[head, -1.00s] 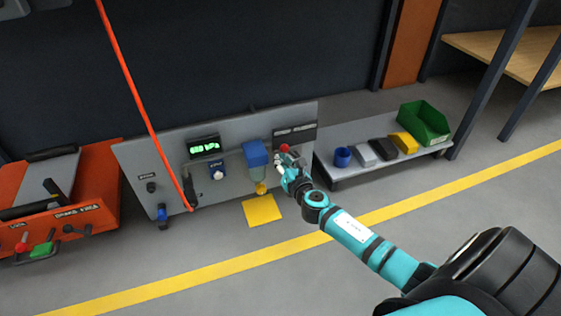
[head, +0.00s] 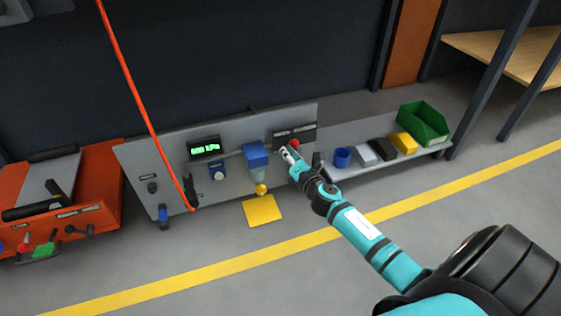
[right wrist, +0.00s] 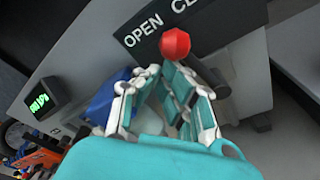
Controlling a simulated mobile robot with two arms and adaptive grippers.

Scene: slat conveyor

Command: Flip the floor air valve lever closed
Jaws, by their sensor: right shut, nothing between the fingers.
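The valve lever's red knob (head: 294,142) is on the right part of the low grey panel, at the OPEN/CLOSED label (head: 281,136). In the right wrist view the red knob (right wrist: 175,43) lies in front of the label, between the words "OPEN" and "CL…"; the rest of the label is cut off. The lever's shaft is mostly hidden. My right gripper (head: 289,153) is shut and empty, just below and left of the knob; it also shows in the right wrist view (right wrist: 170,72). I cannot tell whether it touches the lever. My left gripper is not in view.
A blue filter unit (head: 256,154) stands left of my gripper, and a green-lit display (head: 205,148) farther left. A red hose (head: 142,100) hangs before the panel. A low shelf (head: 338,173) with bins is at the right. The floor in front is mostly clear.

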